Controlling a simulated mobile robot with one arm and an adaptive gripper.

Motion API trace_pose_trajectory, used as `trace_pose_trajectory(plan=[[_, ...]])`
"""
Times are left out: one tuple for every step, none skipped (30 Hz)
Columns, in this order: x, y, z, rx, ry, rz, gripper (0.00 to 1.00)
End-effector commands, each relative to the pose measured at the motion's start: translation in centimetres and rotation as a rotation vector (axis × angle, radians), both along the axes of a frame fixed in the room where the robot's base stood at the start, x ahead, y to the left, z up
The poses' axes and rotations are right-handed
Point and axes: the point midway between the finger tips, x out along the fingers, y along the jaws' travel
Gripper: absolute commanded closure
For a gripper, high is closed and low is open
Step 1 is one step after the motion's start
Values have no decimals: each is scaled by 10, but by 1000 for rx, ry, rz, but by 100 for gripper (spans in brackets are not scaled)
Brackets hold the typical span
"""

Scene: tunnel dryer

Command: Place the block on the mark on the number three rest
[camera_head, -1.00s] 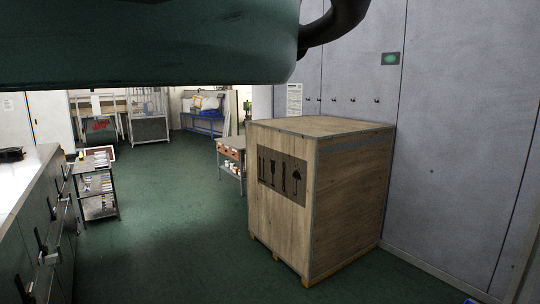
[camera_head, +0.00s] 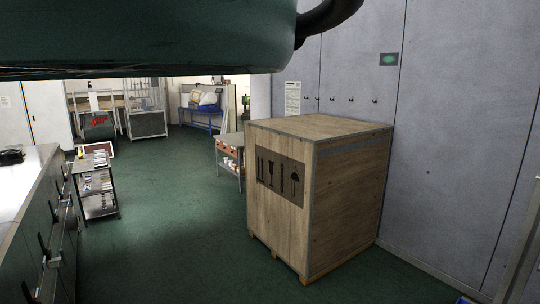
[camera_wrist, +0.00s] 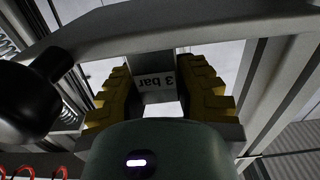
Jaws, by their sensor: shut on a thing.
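My gripper (camera_wrist: 160,92) shows in the wrist view, with its two yellow stepped fingers on either side of a dark grey block (camera_wrist: 154,97). The fingers are shut on it. A pale label reading "3 bar", upside down in the picture, shows between the fingers. I cannot tell for sure whether the label is on the block or on something behind it. The head view does not show my gripper or the block. I cannot make out the number three rest or its mark in either view.
A wooden crate (camera_head: 275,228) stands by the grey wall in the head view. A steel counter (camera_head: 30,215) runs along the left, with a small shelf cart (camera_head: 97,183) beyond. Green floor is clear between. Metal bars (camera_wrist: 165,35) and a black rounded part (camera_wrist: 25,100) lie close around my gripper.

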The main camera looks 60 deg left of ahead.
Motion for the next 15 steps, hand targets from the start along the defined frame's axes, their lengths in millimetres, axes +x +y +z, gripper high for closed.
trace_pose_trajectory(plan=[[0,2,2,-1,-7,5,100],[0,2,1,-1,-8,5,100],[0,2,1,-1,-8,5,100],[0,3,0,-1,-9,6,100],[0,2,0,-1,-9,5,100],[0,2,0,-1,-10,5,100],[0,2,0,-1,-10,5,100],[0,2,0,-1,-9,5,100],[0,2,0,-1,-10,5,100],[0,2,0,-1,-9,5,100],[0,2,-1,-1,-10,4,100],[0,2,-2,-1,-10,4,100],[0,2,-3,-1,-10,4,100],[0,1,-3,-1,-10,4,100],[0,1,-3,-1,-7,3,65]])
